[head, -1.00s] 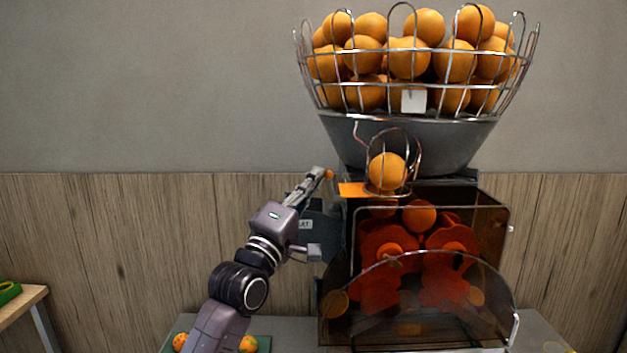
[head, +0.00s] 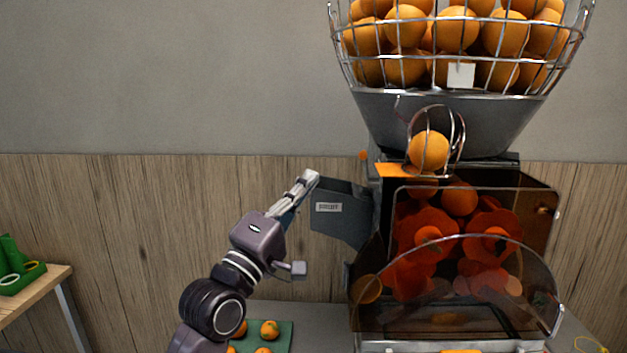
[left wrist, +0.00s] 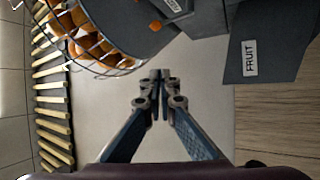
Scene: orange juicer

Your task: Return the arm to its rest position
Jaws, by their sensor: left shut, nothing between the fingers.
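My left arm comes in from the lower left in the head view. Its gripper (head: 308,178) is raised beside the juicer, its tips near a dark grey panel with a white label (head: 328,207). In the left wrist view, the left gripper (left wrist: 160,76) is shut with nothing between its fingers. The orange juicer (head: 455,260) stands to the right of the gripper, and a gap shows between them. My right gripper does not show.
A wire basket full of oranges (head: 455,30) tops the juicer. One orange (head: 428,151) sits in the wire feed ring below. A green board (head: 285,334) with several oranges lies under my arm. A wooden table (head: 40,283) with a green object (head: 22,270) stands at the left.

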